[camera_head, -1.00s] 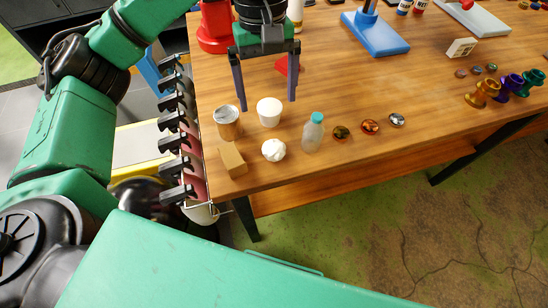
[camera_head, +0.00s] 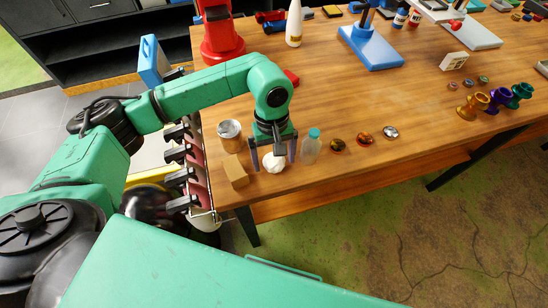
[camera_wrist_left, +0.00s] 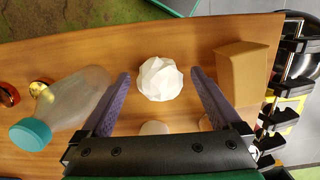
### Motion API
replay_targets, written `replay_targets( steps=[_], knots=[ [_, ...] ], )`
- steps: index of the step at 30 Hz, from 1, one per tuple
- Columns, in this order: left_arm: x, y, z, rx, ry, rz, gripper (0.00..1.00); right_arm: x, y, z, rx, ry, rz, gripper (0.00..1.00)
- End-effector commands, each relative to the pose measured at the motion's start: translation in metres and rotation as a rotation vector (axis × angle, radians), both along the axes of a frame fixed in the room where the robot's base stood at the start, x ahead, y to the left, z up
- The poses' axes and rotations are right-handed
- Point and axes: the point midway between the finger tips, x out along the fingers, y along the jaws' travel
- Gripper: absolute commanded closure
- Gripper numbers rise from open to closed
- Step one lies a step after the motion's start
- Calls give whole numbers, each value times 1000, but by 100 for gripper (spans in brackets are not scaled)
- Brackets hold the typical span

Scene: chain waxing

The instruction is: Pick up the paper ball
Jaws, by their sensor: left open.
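The white crumpled paper ball (camera_head: 273,163) lies near the front edge of the wooden table. It also shows in the left wrist view (camera_wrist_left: 160,79), between and a little beyond my finger tips. My left gripper (camera_head: 274,160) is open above the ball, with one dark finger on each side of it. In the wrist view there is a gap between the ball and each finger of the left gripper (camera_wrist_left: 160,80). Nothing is held. My right gripper is not in view.
A bottle with a teal cap (camera_head: 310,146) stands close right of the gripper. A cardboard-coloured block (camera_head: 236,171) and a can (camera_head: 230,136) stand close left. Several small round pieces, such as a dark one (camera_head: 337,145), lie further right. The table's right middle is mostly clear.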

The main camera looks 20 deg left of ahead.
Motion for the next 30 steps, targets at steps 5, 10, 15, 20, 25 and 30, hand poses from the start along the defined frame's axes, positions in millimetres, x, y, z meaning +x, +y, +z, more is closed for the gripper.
replay_targets(
  steps=[5,10,15,20,25,30],
  knots=[
    [0,0,0,0,0,0,40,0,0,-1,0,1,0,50],
    [0,0,0,0,0,0,90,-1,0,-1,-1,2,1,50],
    [0,0,0,0,0,0,92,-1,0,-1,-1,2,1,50],
    [0,0,1,0,0,0,92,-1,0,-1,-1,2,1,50],
    [1,0,10,-1,-2,-1,92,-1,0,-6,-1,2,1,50],
    [2,0,44,-2,-7,-1,92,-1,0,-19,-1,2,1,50]
  ],
)
